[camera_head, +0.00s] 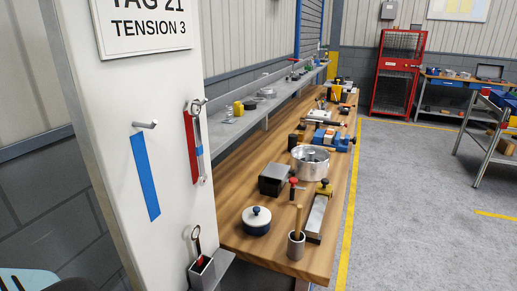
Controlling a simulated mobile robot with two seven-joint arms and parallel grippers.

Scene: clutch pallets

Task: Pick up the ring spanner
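A long silver ring spanner (198,135) hangs upright on the white panel (125,95), its upper ring at a peg. Neither of my grippers can be made out in the head view.
An empty peg (145,124) juts out above a blue strip (146,177), left of the spanner. A wooden workbench (235,220) crowded with tools and metal parts runs back on the right. A red cage (398,75) stands at the back.

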